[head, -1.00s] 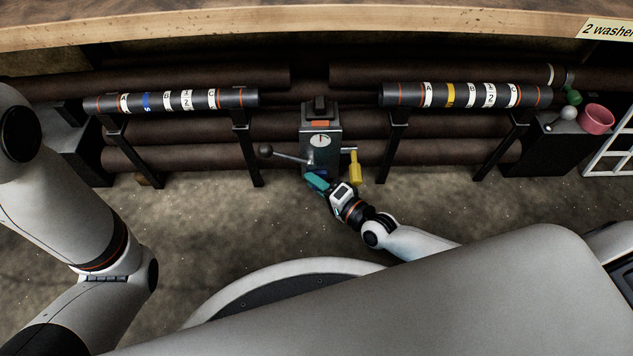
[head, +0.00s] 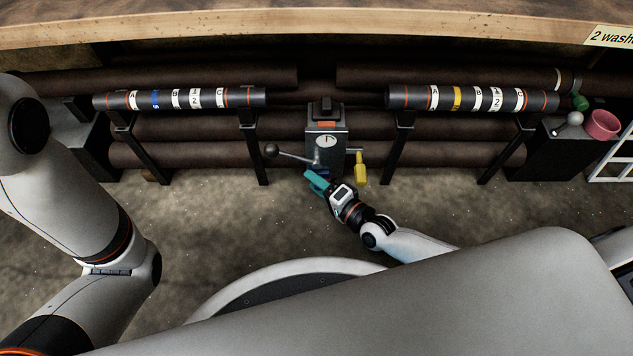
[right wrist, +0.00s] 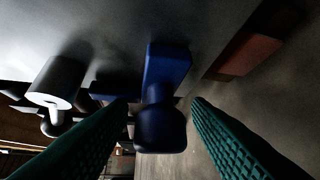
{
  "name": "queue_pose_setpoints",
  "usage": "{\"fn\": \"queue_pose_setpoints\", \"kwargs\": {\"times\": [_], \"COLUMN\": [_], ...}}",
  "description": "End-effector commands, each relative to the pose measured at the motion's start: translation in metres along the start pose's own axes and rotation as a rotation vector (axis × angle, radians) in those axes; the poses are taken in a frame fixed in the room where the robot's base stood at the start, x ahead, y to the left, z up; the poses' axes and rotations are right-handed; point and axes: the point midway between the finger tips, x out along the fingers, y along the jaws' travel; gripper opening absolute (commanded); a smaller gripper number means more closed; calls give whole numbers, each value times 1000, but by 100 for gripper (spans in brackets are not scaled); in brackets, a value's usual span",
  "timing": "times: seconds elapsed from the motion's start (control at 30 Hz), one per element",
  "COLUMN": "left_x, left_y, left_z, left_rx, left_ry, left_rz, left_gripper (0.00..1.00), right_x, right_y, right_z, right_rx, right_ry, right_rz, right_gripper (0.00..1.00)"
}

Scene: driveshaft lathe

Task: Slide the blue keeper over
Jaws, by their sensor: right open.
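The blue keeper (right wrist: 160,118) is a dark blue block with a rounded knob, on the grey face of the machine box (head: 326,142). In the right wrist view it sits between the two teal fingers of my right gripper (right wrist: 160,104). The fingers are open, with gaps on both sides of the knob. In the head view my right gripper (head: 317,182) is just below the box, and only a bit of blue (head: 322,172) shows past its fingers. My left arm (head: 75,190) is at the left; its gripper is out of view.
A lever with a dark ball (head: 271,150) sticks out left of the box, and a yellow handle (head: 361,170) hangs at its right. Banded shafts (head: 180,98) (head: 472,98) rest on black stands on both sides. A pink cup (head: 602,124) stands far right.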

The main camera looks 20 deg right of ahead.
Motion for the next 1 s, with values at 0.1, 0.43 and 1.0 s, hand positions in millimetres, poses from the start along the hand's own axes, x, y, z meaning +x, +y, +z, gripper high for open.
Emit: {"fn": "queue_pose_setpoints", "kwargs": {"times": [0.1, 0.43, 1.0], "left_x": [8, 40, 52], "left_y": [2, 8, 11], "left_z": [-3, -15, -19], "left_rx": [0, 0, 0], "left_ry": [2, 3, 2], "left_rz": [1, 1, 0], "left_gripper": [0, 0, 0], "right_x": [-13, -81, -118], "right_y": [2, 4, 0], "right_z": [0, 0, -1], "right_rx": [-2, -1, 0], "right_ry": [1, 3, 3], "right_rz": [-4, -5, -1], "right_gripper": [45, 45, 45]}}
